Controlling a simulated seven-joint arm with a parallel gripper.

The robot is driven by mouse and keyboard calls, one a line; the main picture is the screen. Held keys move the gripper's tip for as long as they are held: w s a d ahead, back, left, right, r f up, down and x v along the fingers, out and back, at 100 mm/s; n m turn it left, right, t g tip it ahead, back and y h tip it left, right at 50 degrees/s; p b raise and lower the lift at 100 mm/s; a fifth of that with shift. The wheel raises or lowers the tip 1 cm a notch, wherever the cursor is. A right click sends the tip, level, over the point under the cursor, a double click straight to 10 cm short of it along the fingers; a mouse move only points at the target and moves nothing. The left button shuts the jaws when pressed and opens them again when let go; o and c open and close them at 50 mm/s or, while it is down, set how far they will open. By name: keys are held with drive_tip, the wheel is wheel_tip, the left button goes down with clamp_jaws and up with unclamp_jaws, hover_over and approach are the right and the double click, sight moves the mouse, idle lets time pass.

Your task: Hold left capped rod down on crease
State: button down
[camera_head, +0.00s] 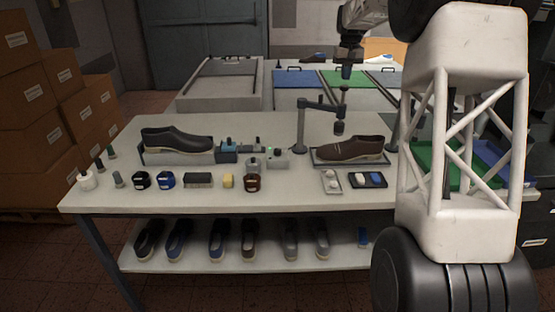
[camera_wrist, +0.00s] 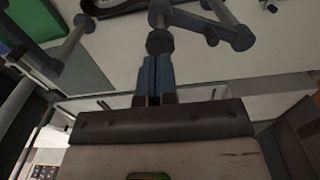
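The left capped rod (camera_head: 343,98) hangs upright from the left stand's arm (camera_head: 318,105), its dark lower pad over the brown shoe (camera_head: 352,148). I cannot tell whether the pad touches the shoe's crease. The rod's round dark cap (camera_wrist: 158,42) shows in the wrist view just past my fingertips. My gripper (camera_head: 346,76) points down above the rod; in the wrist view its blue-grey fingers (camera_wrist: 157,65) are close together with a thin gap. The fingertips are at the cap, but contact is not clear. The shoe sits on a dark tray (camera_head: 322,160).
A second stand (camera_wrist: 70,40) shows in the wrist view and is mostly hidden by my arm in the head view. A black shoe (camera_head: 176,140), jars and small blocks stand to the left. A small dark tray (camera_head: 378,186) lies before the brown shoe.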

sight(344, 86)
drive_tip(key=shift+f, duration=0.2)
drive_tip(key=shift+f, duration=0.35)
drive_tip(key=shift+f, duration=0.35)
drive_tip(key=shift+f, duration=2.3)
idle(0.5)
drive_tip(key=shift+r, duration=0.2)
idle(0.8)
drive_tip(key=shift+r, duration=3.2)
